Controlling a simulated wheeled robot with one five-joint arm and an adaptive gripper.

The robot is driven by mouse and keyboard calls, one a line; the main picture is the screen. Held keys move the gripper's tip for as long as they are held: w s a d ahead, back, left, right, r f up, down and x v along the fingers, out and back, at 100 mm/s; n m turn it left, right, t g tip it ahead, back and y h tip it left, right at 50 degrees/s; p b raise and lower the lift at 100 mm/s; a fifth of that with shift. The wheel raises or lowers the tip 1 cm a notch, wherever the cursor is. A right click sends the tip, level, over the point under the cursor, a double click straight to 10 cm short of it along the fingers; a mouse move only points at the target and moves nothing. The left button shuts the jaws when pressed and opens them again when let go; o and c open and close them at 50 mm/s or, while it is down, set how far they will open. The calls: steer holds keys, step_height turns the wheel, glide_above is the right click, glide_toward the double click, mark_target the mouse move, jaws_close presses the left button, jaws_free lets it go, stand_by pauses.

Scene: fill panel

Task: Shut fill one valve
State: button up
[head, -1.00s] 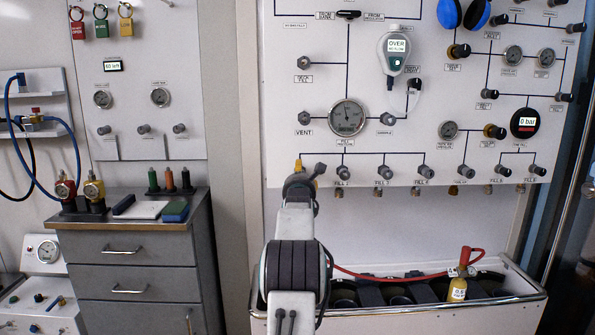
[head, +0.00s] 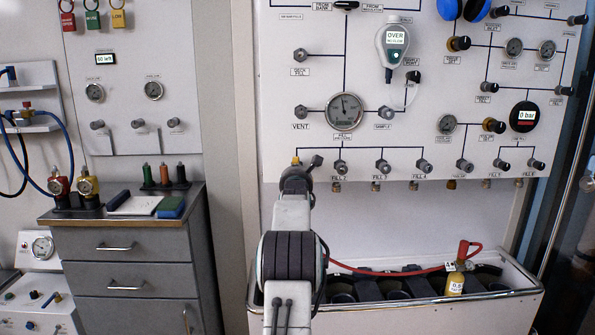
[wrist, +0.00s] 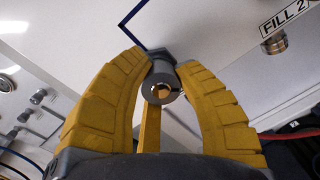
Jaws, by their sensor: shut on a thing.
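In the wrist view, my gripper's yellow fingers (wrist: 163,64) are shut on a grey round valve knob (wrist: 158,93) on the white panel. The knob's end has a ring with a brass-coloured middle. The FILL 2 label (wrist: 286,17) is to its right, so this knob sits at the left end of the fill row. In the head view, my gripper (head: 298,168) is at the panel's lower left and hides most of that valve and its label. How far the knob is turned cannot be told.
The FILL 2 knob (head: 340,167) is close on the right, with further knobs along the row. A pressure gauge (head: 344,112) and the VENT knob (head: 302,112) are above. A trough (head: 400,308) with a yellow bottle (head: 455,284) is below. A grey cabinet (head: 130,262) stands left.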

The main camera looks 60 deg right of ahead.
jaws_close()
steer(key=shift+f+m+b, duration=0.1)
steer(key=shift+m+b, duration=0.4)
steer(key=shift+b, duration=0.05)
steer(key=shift+m, duration=0.3)
steer(key=o, duration=0.9)
jaws_free()
steer(key=shift+v, duration=5.95)
